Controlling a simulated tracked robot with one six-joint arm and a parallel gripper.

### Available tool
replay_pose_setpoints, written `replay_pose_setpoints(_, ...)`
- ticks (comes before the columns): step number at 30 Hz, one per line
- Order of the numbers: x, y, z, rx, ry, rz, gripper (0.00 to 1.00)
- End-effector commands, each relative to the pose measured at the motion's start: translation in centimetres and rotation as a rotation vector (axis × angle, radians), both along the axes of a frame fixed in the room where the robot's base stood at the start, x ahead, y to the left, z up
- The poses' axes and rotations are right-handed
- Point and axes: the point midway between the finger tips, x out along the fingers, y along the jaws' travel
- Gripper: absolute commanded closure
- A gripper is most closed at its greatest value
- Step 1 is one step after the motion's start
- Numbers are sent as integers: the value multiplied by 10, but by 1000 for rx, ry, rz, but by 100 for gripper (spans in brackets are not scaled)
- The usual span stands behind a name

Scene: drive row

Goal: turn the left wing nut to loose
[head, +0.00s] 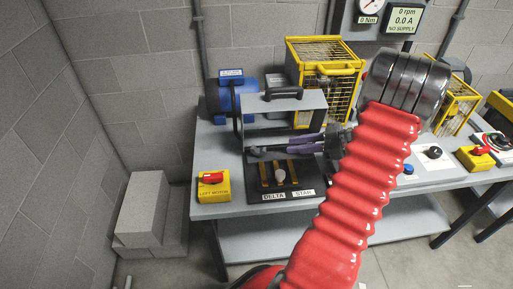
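I cannot clearly pick out the left wing nut. My red, ribbed arm rises from the bottom and bends at a metal joint, hiding part of the bench. My gripper (262,152) seems to reach left from behind the arm, its dark fingers low in front of the guard. The fingers are small and dark here. I cannot tell whether they are open, shut, or touching anything.
A black board (307,181) marked DELTA and STAR, with brass strips and a pale knob (280,175), lies below the fingers. A yellow switch box (213,187) with a red handle is at the bench's left end. Yellow cages (325,65) stand behind.

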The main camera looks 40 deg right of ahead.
Motion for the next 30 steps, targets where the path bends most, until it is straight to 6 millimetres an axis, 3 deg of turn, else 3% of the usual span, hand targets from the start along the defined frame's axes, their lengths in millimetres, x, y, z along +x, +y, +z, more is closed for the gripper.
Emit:
replay_pose_setpoints(11,14,10,-5,1,-1,6,73)
replay_pose_setpoints(30,88,60,-42,1,0,9,73)
